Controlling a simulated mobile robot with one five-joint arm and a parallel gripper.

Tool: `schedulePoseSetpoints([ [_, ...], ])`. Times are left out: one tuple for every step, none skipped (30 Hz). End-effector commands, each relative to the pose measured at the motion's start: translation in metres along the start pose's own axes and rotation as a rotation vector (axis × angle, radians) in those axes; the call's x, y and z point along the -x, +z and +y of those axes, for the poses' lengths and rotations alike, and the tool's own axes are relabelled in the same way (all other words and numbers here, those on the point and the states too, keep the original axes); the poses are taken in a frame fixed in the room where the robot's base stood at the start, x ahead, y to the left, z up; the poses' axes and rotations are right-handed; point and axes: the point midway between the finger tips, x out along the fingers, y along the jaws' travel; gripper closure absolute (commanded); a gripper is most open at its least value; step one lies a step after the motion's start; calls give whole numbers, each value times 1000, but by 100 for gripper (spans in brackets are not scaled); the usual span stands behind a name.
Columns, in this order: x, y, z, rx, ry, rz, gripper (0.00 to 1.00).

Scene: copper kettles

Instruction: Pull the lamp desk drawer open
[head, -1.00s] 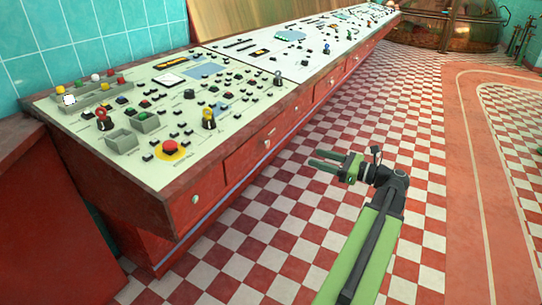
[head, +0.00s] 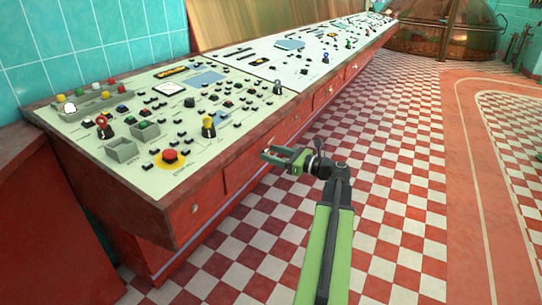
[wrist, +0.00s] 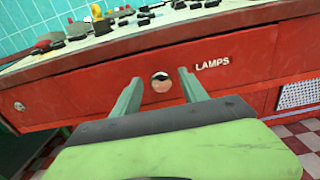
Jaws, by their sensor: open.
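The lamp drawer (wrist: 85,90) is a red front marked LAMPS, below the control desk top, and it looks shut. Its round metal knob (wrist: 161,82) shows in the wrist view between my two green fingers. In the head view the drawer front (head: 243,172) is partly hidden by my gripper. My gripper (head: 272,153) is open and points at the drawer front, its fingertips on either side of the knob in the wrist view. I cannot tell how far the tips are from the knob.
The desk top (head: 150,170) carries switches, lamps and a red stop button (head: 170,156). Its edge overhangs the drawers. Another drawer knob (head: 195,208) is at the near left. The checkered floor (head: 400,215) is clear. Copper kettles (head: 440,30) stand at the back.

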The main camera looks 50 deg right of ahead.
Motion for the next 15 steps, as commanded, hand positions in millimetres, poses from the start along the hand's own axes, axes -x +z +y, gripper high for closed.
schedulePoseSetpoints([
  [0, 0, 0, 0, 0, 0, 49],
  [0, 0, 0, 0, 0, 0, 49],
  [0, 0, 0, 0, 0, 0, 49],
  [0, 0, 0, 0, 0, 0, 49],
  [0, 0, 0, 0, 0, 0, 49],
  [0, 0, 0, 0, 0, 0, 50],
  [0, 0, 0, 0, 0, 0, 54],
  [0, 0, 0, 0, 0, 0, 58],
  [0, 0, 0, 0, 0, 0, 63],
  [0, 0, 0, 0, 0, 0, 67],
  [0, 0, 0, 0, 0, 0, 71],
  [0, 0, 0, 0, 0, 0, 76],
  [0, 0, 0, 0, 0, 0, 80],
  [0, 0, 0, 0, 1, 0, 84],
  [0, 0, 0, 0, 1, 0, 89],
])
